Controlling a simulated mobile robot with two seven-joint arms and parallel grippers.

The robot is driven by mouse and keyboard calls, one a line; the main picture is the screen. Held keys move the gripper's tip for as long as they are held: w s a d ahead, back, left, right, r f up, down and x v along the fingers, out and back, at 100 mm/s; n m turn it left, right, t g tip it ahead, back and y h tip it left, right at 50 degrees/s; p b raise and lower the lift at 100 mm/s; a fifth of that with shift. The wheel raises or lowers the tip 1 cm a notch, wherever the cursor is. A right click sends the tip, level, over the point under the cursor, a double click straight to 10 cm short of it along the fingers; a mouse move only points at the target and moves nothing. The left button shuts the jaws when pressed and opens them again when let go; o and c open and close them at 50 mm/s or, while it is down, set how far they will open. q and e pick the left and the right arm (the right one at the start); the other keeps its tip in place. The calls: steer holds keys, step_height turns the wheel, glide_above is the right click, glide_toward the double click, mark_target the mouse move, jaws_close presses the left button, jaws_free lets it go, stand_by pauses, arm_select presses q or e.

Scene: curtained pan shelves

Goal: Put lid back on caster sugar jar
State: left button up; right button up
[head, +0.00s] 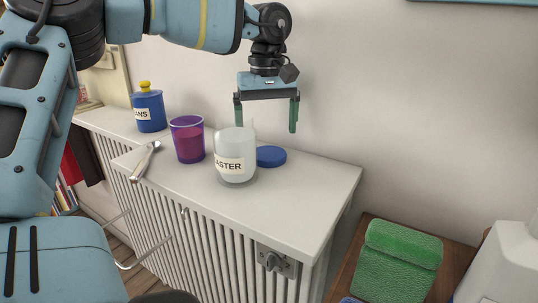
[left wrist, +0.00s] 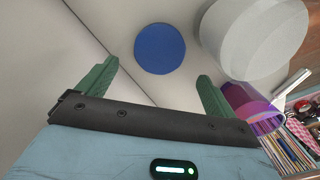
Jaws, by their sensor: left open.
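The caster sugar jar (head: 235,150) is a whitish, translucent jar with a label reading "ASTER", standing upright without a lid on the white shelf top. A round blue lid (head: 271,156) lies flat just right of and behind the jar. In the left wrist view the lid (left wrist: 160,49) is ahead between the fingers, and the jar (left wrist: 255,38) is at upper right. My left gripper (head: 266,112) is open and empty, pointing down above the lid and jar, with green fingers apart. It also shows in the left wrist view (left wrist: 157,84). My right gripper is not in view.
A purple cup (head: 188,139) with a reddish lower part stands left of the jar. A metal spoon (head: 146,161) lies near the front edge. A blue jar with a yellow knob (head: 149,107) stands farther left. The shelf top's right end is clear.

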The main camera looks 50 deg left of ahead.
mark_target(268, 151)
arm_select(q)
steer(key=shift+d+f, duration=0.15)
steer(key=shift+f, duration=2.45)
steer(key=c, duration=1)
steer(key=shift+r, duration=0.15)
